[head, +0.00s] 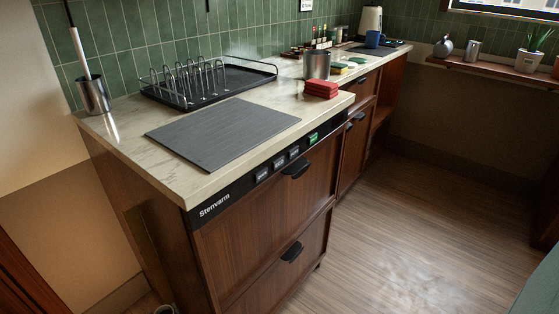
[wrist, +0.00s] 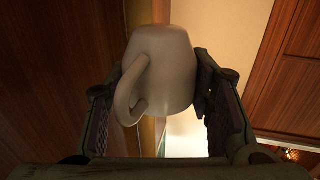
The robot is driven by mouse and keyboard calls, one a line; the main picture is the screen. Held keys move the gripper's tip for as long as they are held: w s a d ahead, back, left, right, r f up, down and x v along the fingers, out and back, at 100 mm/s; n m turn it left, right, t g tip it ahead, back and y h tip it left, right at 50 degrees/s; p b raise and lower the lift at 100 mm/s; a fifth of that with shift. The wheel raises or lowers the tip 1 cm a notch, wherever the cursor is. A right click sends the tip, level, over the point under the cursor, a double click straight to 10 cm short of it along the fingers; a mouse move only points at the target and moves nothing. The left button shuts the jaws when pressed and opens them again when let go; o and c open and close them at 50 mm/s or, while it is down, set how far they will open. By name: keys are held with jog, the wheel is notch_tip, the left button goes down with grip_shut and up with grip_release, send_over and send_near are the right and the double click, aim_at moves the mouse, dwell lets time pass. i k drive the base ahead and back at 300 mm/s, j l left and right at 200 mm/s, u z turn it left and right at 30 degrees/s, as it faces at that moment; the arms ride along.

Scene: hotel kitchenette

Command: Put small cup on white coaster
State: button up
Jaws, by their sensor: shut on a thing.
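In the wrist view, my gripper (wrist: 160,80) is shut on a small white cup (wrist: 168,70), with one finger on each side of it. The cup's handle (wrist: 131,92) is on the left and lower side in that view, close to the left finger. The cup is not resting on any surface that I can see. I cannot make out a white coaster in either view. The head view does not clearly show my gripper or the held cup.
A dark mat (head: 220,132) lies on the near counter (head: 135,140). Behind it are a black dish rack (head: 205,90) and a metal canister (head: 93,95). A metal cup (head: 316,66) and red stacked pieces (head: 321,89) stand to the right. A blue mug (head: 374,39) is farther back.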

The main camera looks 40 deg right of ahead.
aim_at(351, 64)
jog(key=k+l, duration=0.1)
jog(key=k, duration=0.15)
jog(key=k+l, duration=0.15)
jog(key=k, duration=0.15)
jog(key=i+l+z, duration=0.1)
jog(key=l+z, duration=0.3)
jog(key=i+l+z, duration=0.25)
jog(key=i+l, duration=0.4)
jog(key=l, duration=0.55)
jog(key=i+l+z, duration=0.25)
jog(key=i+l, duration=0.5)
jog(key=l, duration=0.35)
jog(key=i+l+z, duration=0.25)
jog(key=i+l, duration=0.6)
jog(key=l, duration=0.1)
